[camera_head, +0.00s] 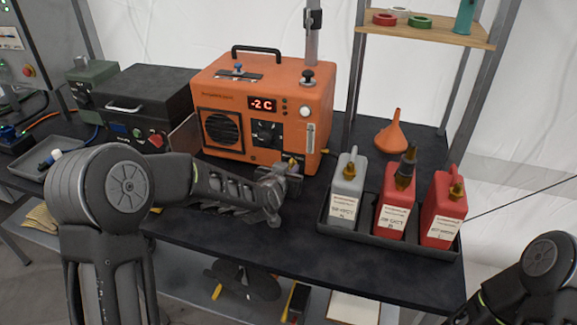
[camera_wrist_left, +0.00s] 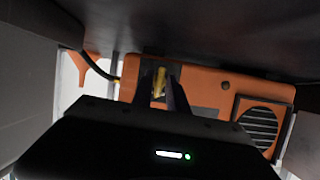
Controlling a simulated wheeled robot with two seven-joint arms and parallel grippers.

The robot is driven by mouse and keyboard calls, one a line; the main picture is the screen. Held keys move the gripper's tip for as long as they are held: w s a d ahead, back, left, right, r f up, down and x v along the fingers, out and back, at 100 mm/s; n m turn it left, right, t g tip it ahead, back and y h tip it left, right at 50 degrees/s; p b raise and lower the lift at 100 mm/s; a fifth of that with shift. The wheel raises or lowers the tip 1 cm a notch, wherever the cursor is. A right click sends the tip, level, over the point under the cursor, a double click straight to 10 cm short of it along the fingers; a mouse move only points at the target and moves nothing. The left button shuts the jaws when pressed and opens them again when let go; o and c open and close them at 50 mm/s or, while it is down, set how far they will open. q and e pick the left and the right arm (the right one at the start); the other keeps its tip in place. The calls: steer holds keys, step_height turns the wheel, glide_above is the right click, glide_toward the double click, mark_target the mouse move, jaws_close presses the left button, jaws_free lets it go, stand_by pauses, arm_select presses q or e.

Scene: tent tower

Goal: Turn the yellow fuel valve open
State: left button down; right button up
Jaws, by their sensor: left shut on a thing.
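The yellow fuel valve (camera_head: 292,162) is at the lower right of the front of the orange heater (camera_head: 250,90), mostly hidden behind my left gripper (camera_head: 284,174). In the left wrist view, which looks upside down, the yellow valve (camera_wrist_left: 159,83) shows between the two dark fingers of my left gripper (camera_wrist_left: 162,88). The gripper is shut on it. The valve's exact angle is hard to tell. The heater display reads "-2 C". My right gripper is out of view; only part of that arm shows at the lower right.
A dark tray (camera_head: 440,244) with one grey can (camera_head: 346,192) and two red cans (camera_head: 442,208) stands right of my left gripper. An orange funnel (camera_head: 391,135) is behind it. A black case (camera_head: 145,100) stands left of the heater. The table front is clear.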

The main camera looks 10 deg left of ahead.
arm_select(q)
steer(key=m+y+p, duration=0.2)
steer(key=shift+d+r+m, duration=0.15)
steer(key=shift+m, duration=0.15)
steer(key=shift+m+t+y+p, duration=0.3)
steer(key=shift+m+y+p, duration=0.3)
steer(key=shift+m, duration=0.3)
steer(key=shift+m+y+p, duration=0.3)
steer(key=shift+m+y, duration=0.2)
steer(key=shift+m, duration=0.3)
steer(key=c, duration=1.6)
jaws_free()
steer(key=shift+c, duration=0.2)
steer(key=shift+o, duration=0.6)
steer(key=shift+w+f, duration=0.1)
steer(key=shift+f, duration=0.15)
